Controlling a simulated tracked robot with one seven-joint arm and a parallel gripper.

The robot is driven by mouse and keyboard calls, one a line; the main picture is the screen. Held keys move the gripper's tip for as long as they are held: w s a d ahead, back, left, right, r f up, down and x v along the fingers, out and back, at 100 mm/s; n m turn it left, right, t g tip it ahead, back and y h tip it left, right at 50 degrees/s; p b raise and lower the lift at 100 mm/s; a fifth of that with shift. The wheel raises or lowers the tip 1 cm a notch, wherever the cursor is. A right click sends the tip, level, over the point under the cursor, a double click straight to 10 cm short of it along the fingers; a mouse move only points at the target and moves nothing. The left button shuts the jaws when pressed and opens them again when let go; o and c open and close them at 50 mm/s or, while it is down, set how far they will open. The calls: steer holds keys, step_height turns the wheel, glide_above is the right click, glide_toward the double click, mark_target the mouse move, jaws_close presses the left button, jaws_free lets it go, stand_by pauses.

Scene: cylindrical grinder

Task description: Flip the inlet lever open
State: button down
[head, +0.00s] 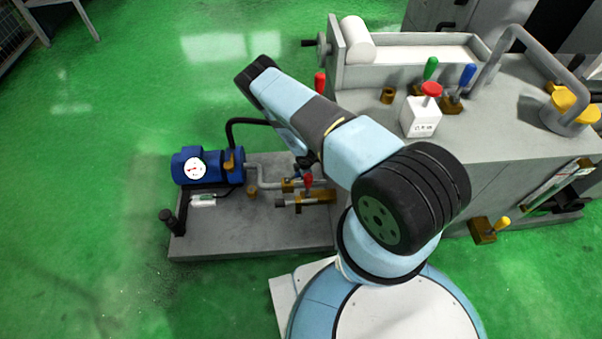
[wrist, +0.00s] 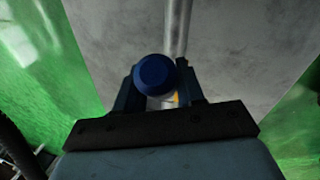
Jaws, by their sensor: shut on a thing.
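A blue lever knob (wrist: 154,72) sits between the two fingers of my gripper (wrist: 157,84) in the wrist view. The fingers are shut on it, one on each side. The lever's stem and base are mostly hidden behind the knob and the fingers; a small yellowish part shows just past it. In the head view my arm hides most of my gripper and the blue lever, near the pipework on the grey pump base (head: 215,232). No label shows which lever is the inlet one.
A red-handled lever (head: 308,181) on brass pipework is close to my gripper. A blue pump motor (head: 205,166) with a gauge stands to the left. The grinder bench (head: 470,140) at right carries green (head: 430,68) and blue (head: 467,75) levers. Green floor is free at left.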

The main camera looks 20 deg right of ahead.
steer(key=shift+w+a+r, duration=0.1)
steer(key=shift+w+a, duration=0.05)
steer(key=shift+w+a+r+h, duration=0.15)
steer(key=shift+a+r+h, duration=0.2)
steer(key=shift+h, duration=0.15)
steer(key=h, duration=0.1)
steer(key=a+r+h, duration=0.1)
steer(key=a, duration=0.1)
steer(key=shift+w+a+r+n+g+h, duration=0.15)
steer(key=shift+w+r+n+g+h, duration=0.15)
steer(key=shift+g+h, duration=0.1)
steer(key=h, duration=0.1)
steer(key=a+h, duration=0.2)
steer(key=shift+w+a+r, duration=0.25)
steer(key=shift+r, duration=0.15)
steer(key=shift+w+a+r+n+g+h, duration=0.1)
steer(key=shift+w+a+n+g+h, duration=0.1)
steer(key=shift+a+h, duration=0.45)
steer(key=shift+w+a+r+n+g+h, duration=0.1)
steer(key=shift+a+n+g+h, duration=0.1)
steer(key=shift+a+h, duration=0.4)
steer(key=shift+h, duration=0.25)
steer(key=c, duration=1)
jaws_free()
steer(key=shift+c, duration=0.2)
steer(key=shift+o, duration=1.3)
steer(key=shift+s, duration=0.1)
steer(key=shift+s+d+f, duration=0.1)
